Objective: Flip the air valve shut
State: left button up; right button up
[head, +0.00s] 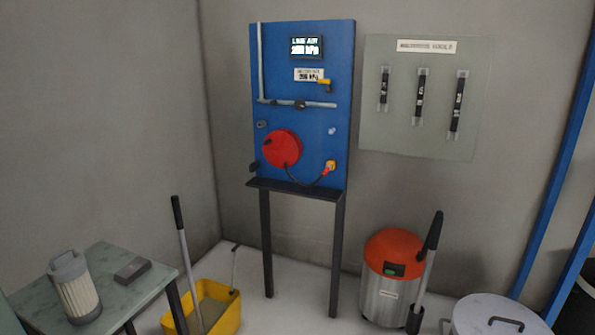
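A blue panel (300,60) on dark legs stands by the back wall. A grey pipe (261,60) runs down its left side, then right across it. A dark valve-like fitting (300,105) sits on the horizontal run of this pipe. A small yellow lever-like part (324,82) sticks out just above and right of it. I cannot tell for sure whether the two are joined. A display (306,47) at the panel's top reads "LINE AIR" with a figure in kPa, too small to read surely. Neither of my grippers is in view.
A red reel (282,149) and a yellow-red plug (330,167) are lower on the panel, above a dark shelf (296,188). A yellow bucket (228,308), a red-topped vacuum (393,246) and a lidded drum (470,318) stand on the floor. A table (120,270) is front left.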

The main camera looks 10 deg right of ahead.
aim_at(274, 102)
jog(key=i+u, duration=0.25)
jog(key=i, duration=0.2)
jog(key=i+l+u, duration=0.15)
jog(key=i+u, duration=0.15)
jog(key=i+l+u, duration=0.25)
jog(key=i, duration=0.25)
jog(key=i+l+u, duration=0.3)
jog(key=i, duration=0.1)
